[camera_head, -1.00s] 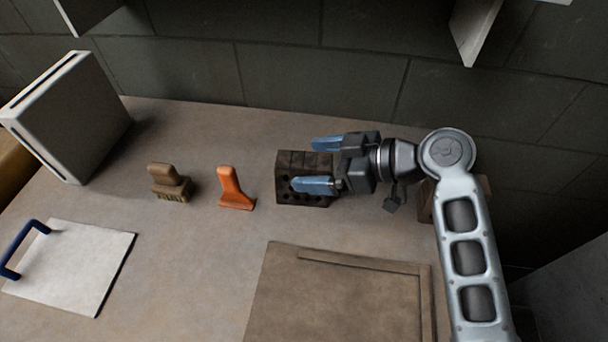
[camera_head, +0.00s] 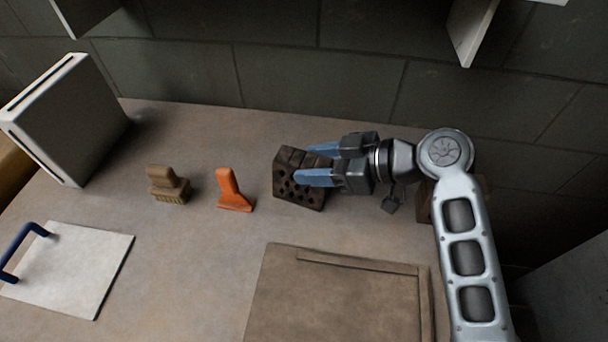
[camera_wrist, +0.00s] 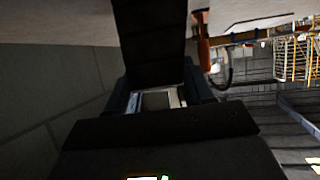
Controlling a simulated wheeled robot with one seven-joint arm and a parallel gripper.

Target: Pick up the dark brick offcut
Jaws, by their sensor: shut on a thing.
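The dark brick offcut (camera_head: 296,187) is a dark brown block with several round holes in its near face. It stands on the worktop in the middle of the head view, slightly turned and tilted. My gripper (camera_head: 312,164) reaches it from the right, its blue fingers shut on the brick's right part. The fingers hide part of the brick's top and right side. In the wrist view a dark block (camera_wrist: 148,45), the brick, fills the upper middle between the fingers. I cannot tell whether the brick is clear of the worktop.
An orange tool (camera_head: 232,190) and a brown brush (camera_head: 168,184) stand left of the brick. A brown board (camera_head: 335,300) lies in front. A white board with a blue handle (camera_head: 75,265) and a pale box (camera_head: 70,120) are at left. A block wall (camera_head: 270,75) rises behind.

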